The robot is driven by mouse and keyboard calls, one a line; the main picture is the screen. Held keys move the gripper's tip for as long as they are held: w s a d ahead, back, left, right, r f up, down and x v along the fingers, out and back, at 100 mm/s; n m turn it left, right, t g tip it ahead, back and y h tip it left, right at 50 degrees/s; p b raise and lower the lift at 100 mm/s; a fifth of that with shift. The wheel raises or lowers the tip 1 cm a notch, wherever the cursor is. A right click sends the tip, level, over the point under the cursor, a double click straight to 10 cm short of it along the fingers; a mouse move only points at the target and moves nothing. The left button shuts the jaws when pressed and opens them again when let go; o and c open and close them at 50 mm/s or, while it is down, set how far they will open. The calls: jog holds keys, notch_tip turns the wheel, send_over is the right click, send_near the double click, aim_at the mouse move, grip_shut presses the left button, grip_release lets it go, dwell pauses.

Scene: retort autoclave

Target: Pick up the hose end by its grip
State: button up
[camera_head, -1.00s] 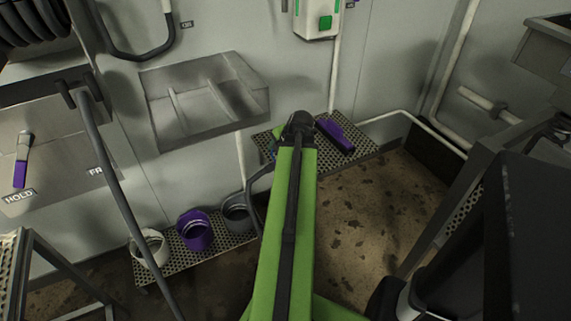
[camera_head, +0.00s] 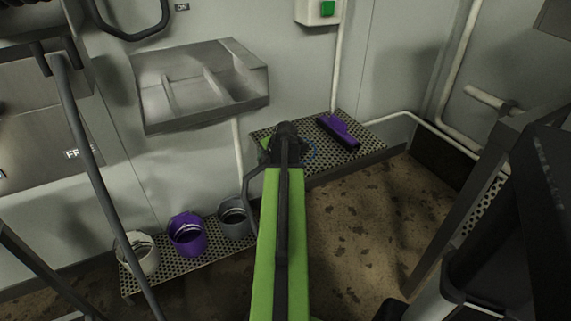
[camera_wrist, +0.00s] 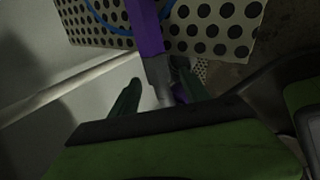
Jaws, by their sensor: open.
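A purple bar with a grey end piece (camera_wrist: 152,45) shows in the wrist view, over the perforated shelf; it looks like the hose end with its grip. A thin blue line (camera_wrist: 105,22), perhaps hose, curves beside it. My gripper (camera_wrist: 158,76) is open, with one dark green finger on each side of the grey end; I cannot tell whether they touch it. A bit of purple shows by the right finger.
The perforated shelf (camera_head: 372,147) also carries a purple tool (camera_head: 338,131) to the right of my wrist. A metal basin (camera_head: 200,88) hangs on the wall above left. White (camera_head: 138,253), purple (camera_head: 187,234) and grey pots (camera_head: 235,217) stand on a lower rack. A dark hose hangs at left.

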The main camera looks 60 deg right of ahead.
jog(key=shift+r, duration=0.1)
grip_shut()
jog(key=shift+r, duration=0.1)
dwell(0.5)
jog(key=shift+r+p, duration=0.25)
jog(key=shift+p, duration=0.25)
jog(key=r+p, duration=0.2)
jog(key=s+r+p, duration=0.1)
jog(key=r+p, duration=0.1)
jog(key=shift+d+r+p, duration=0.1)
jog(key=shift+r+p, duration=0.25)
jog(key=s+d+r+p, duration=0.2)
jog(key=s+r+p, duration=0.3)
jog(key=s, duration=0.5)
jog(key=shift+s+d+r+p, duration=0.15)
jog(key=shift+s+r+p, duration=0.1)
jog(key=shift+r+p, duration=0.1)
